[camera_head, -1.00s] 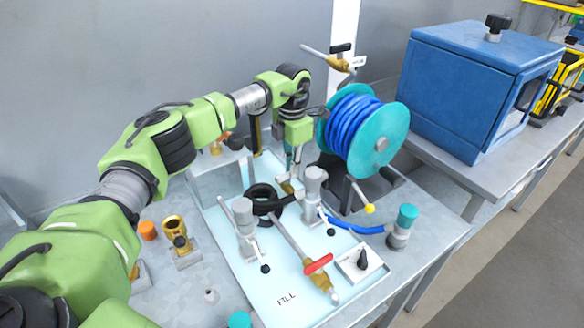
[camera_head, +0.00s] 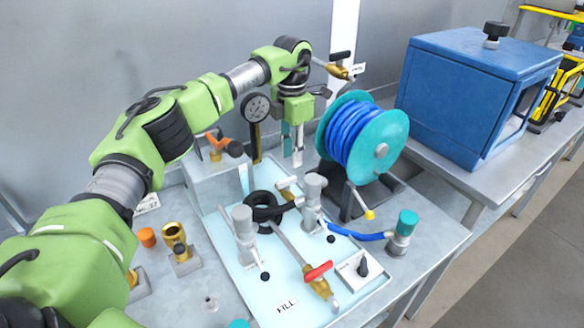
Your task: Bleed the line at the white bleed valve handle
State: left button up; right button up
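My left gripper (camera_head: 293,156) points down above the back of the pale blue panel, behind the grey posts. Two finger-like strips show, but their gap is too small to tell whether it is open or shut. Below it, a brass fitting (camera_head: 286,187) shows partly behind a black ring and a grey post; the gripper looks clear above it. I cannot make out a white valve handle for certain; it may be small or hidden near this fitting. My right gripper is not in view.
A blue hose reel (camera_head: 383,150) stands close right of the gripper. A gauge (camera_head: 256,107) stands to its left. A red-handled valve (camera_head: 318,272) lies at the panel's front. A brass valve (camera_head: 340,71) is on the back wall. A blue cabinet (camera_head: 455,95) stands right.

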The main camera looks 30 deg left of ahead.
pick_arm(q)
jog(key=shift+r, duration=2.3)
